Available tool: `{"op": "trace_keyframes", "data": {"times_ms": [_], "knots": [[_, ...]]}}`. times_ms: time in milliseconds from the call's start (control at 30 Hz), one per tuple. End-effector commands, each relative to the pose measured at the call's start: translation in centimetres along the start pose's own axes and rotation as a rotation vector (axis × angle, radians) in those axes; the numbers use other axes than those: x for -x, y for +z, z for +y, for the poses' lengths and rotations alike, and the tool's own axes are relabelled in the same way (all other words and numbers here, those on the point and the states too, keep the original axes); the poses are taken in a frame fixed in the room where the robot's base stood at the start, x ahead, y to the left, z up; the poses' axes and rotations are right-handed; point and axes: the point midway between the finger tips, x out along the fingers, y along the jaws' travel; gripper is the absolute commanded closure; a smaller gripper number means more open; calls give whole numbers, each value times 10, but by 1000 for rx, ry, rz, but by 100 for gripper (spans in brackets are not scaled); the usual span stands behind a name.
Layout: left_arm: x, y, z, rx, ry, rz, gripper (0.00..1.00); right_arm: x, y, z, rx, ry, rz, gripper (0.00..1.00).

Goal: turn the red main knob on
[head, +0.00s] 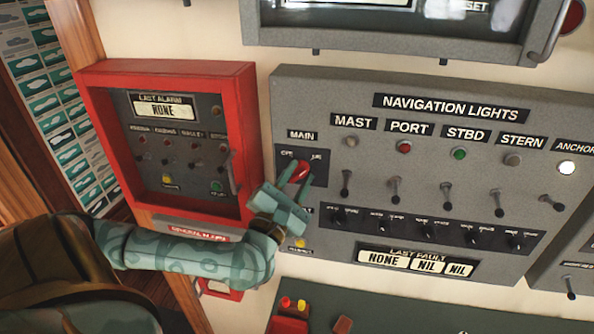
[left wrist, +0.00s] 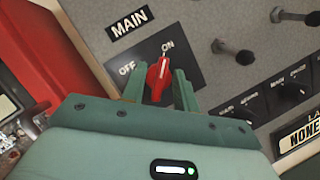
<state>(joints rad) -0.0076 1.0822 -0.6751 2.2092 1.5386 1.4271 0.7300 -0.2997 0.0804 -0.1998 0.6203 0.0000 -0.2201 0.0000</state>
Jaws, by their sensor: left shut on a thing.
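The red main knob (head: 301,169) sits on a dark plate under the MAIN label at the left of the grey navigation lights panel. It also shows in the left wrist view (left wrist: 158,79), between OFF and ON marks, with its white pointer line aimed up towards ON. My left gripper (head: 297,171) is shut on the knob, one finger on each side; in the left wrist view the two fingers (left wrist: 158,88) flank it. My right gripper is not in view.
A red-framed alarm panel (head: 247,140) stands close to the left of my gripper. Several toggle switches (head: 346,182) stick out of the grey panel (head: 330,85) to the right. A lower console (head: 395,312) with small red and yellow items lies below.

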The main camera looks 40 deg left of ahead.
Motion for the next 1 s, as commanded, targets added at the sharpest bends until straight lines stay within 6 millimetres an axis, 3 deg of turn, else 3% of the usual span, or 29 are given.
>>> {"op": "trace_keyframes", "data": {"times_ms": [767,800,833,1000], "knots": [[-1,0,1,-93,-35,0,93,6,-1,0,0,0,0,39],[-1,0,1,-93,-35,0,59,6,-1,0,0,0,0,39],[-1,0,1,-93,-35,0,51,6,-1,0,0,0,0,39],[0,0,1,-92,-36,0,48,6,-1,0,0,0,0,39]]}}
